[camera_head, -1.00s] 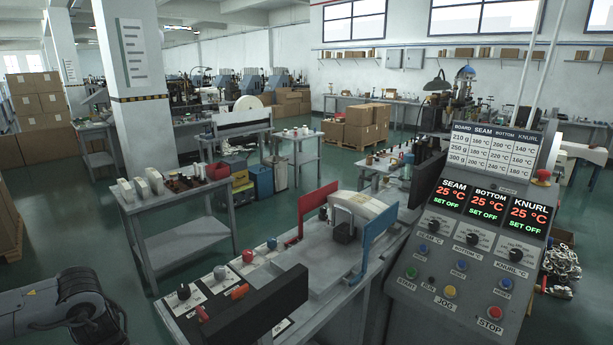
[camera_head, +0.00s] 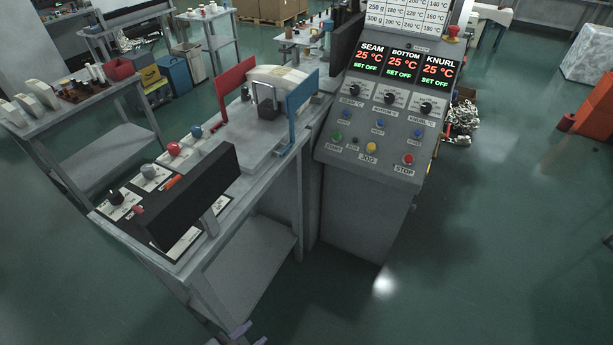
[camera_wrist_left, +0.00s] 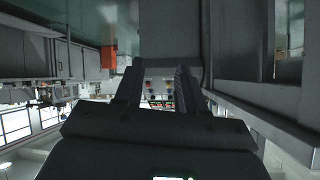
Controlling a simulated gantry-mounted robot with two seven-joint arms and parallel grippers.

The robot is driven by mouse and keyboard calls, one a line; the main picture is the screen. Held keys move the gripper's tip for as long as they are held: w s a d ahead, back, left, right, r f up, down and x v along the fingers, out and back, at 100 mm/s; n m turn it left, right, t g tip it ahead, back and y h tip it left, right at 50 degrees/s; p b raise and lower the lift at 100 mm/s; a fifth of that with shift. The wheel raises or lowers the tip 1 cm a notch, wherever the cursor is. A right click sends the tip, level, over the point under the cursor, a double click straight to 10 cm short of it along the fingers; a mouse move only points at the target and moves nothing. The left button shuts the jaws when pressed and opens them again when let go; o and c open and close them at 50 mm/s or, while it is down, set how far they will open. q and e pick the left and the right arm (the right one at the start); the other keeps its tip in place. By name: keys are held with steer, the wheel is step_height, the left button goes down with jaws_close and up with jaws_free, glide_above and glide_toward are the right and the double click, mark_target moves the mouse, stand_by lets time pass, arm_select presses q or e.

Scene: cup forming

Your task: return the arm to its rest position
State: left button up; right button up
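My left gripper (camera_head: 250,336) barely shows at the bottom edge of the head view, below the workbench. Only its small fingertips are seen there. In the left wrist view its two dark fingers (camera_wrist_left: 159,66) stand apart with nothing between them, so it is open and empty. The rest of my left arm is out of the head view. My right gripper shows in neither view.
The grey workbench (camera_head: 252,236) and the control console (camera_head: 365,205) stand close ahead. A black panel (camera_head: 190,195) sits at the bench's near edge. Green floor (camera_head: 500,260) is clear on the right. A side table (camera_head: 105,155) stands at left.

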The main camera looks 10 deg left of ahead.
arm_select(q)
steer(key=s+a+f+n+g+y, duration=0.1)
steer(key=s+a+n+g+y, duration=0.45)
steer(key=s, duration=0.25)
step_height(320, 180, up, 36)
steer(key=p, duration=3.6)
steer(key=shift+s+a+g+h, duration=0.2)
steer(key=shift+g+h, duration=0.15)
steer(key=shift+g, duration=0.1)
steer(key=shift+f, duration=0.15)
steer(key=shift+o, duration=0.2)
